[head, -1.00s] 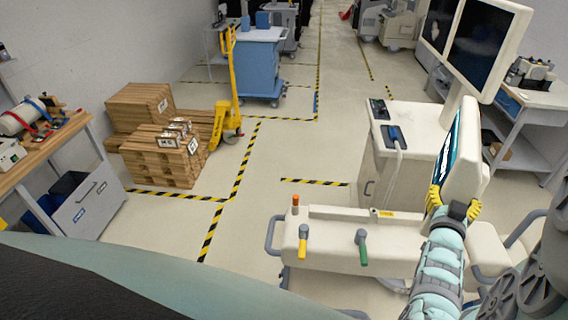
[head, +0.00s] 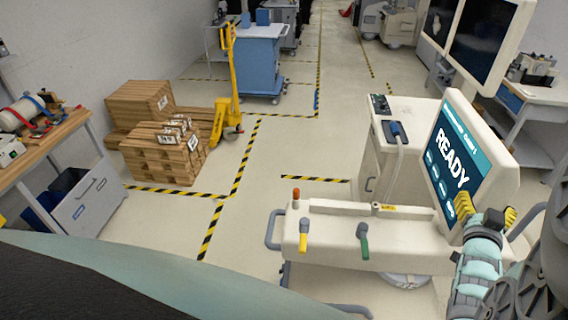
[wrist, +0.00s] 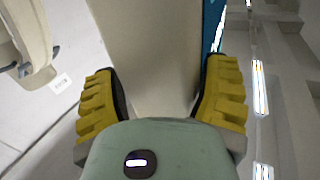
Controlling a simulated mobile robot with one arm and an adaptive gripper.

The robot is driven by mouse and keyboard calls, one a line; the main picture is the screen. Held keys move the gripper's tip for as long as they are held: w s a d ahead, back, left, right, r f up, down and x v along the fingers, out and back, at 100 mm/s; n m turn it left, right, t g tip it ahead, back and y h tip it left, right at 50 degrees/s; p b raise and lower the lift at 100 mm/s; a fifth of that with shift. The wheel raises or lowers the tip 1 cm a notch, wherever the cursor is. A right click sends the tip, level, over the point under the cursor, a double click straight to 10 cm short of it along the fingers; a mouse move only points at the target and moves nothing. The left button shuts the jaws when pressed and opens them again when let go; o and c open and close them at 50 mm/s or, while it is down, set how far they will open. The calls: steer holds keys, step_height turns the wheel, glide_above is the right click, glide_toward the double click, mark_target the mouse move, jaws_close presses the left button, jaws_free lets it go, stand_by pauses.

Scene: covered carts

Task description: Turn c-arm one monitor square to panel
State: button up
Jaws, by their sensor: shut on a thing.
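The c-arm monitor (head: 462,162) is a cream-framed screen reading READY on teal, at the right of the head view above the c-arm's cream body (head: 335,236). Its screen faces left and toward me at an angle. My gripper (head: 494,218) is at the monitor's lower right edge, with yellow ridged fingers on both sides of the frame. In the wrist view my gripper (wrist: 163,100) is shut on the cream edge of the monitor (wrist: 150,50), and a sliver of teal screen shows to the right. The panel named in the task cannot be told for sure.
The body carries an orange knob, a yellow lever (head: 303,240) and a green lever (head: 363,240). A cream cart (head: 400,150) stands close behind, with large dark screens (head: 482,40) above it. Wooden crates (head: 160,150) and a yellow pallet jack (head: 228,90) stand left. The middle floor is clear.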

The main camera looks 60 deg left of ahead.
steer(key=shift+w+r, duration=0.1)
steer(key=shift+w, duration=0.05)
steer(key=o, duration=1.2)
steer(key=shift+r, duration=0.1)
steer(key=v, duration=1.2)
